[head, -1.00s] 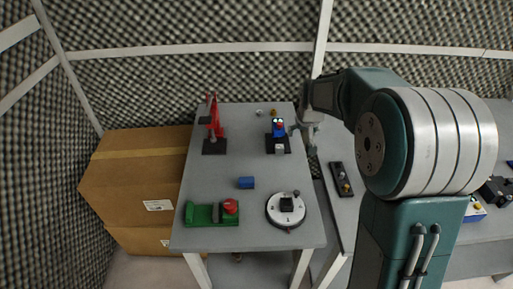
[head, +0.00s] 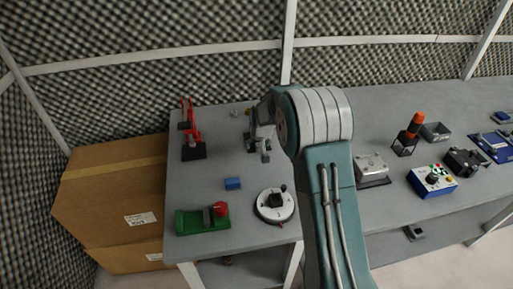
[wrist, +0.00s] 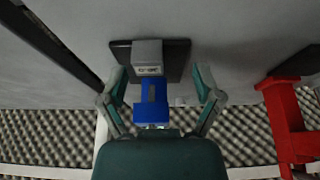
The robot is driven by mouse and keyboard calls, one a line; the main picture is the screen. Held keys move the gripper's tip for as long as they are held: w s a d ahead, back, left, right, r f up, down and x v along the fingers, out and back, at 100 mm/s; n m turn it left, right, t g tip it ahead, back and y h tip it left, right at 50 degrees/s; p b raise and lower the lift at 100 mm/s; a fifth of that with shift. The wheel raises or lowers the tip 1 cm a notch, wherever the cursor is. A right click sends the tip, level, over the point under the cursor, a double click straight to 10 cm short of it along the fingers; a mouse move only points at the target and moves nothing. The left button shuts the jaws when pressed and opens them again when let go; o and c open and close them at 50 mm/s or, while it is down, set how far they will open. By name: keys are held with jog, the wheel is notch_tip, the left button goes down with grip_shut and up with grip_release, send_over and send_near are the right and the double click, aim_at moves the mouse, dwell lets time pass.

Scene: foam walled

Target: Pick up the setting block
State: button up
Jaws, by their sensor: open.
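In the wrist view my gripper (wrist: 162,82) is open. Its two fingers stand on either side of a blue block-like piece (wrist: 151,103) with a dark slot, with gaps showing on both sides. A light grey block (wrist: 148,56) with a small printed label sits beyond the blue piece on a black base plate (wrist: 178,60). I cannot tell for sure which of these is the setting block. In the head view my gripper (head: 260,150) is over the far right part of the small table, and my arm hides most of this fixture.
A red press-like stand (head: 192,135) is to the left; it shows at the right edge of the wrist view (wrist: 290,125). A loose blue block (head: 233,183), green fixture (head: 190,222) and round white dial (head: 275,206) lie nearer. Cardboard boxes (head: 110,190) stand left.

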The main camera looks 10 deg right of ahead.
aim_at(260, 147)
jog(key=shift+w+d+f, duration=0.2)
jog(key=shift+d+f, duration=0.05)
jog(key=shift+f, duration=0.25)
jog(key=shift+w+d+f, duration=0.2)
jog(key=shift+d+f, duration=0.05)
jog(key=shift+f, duration=0.2)
jog(key=shift+d, duration=0.45)
jog(key=shift+a, duration=0.55)
grip_shut()
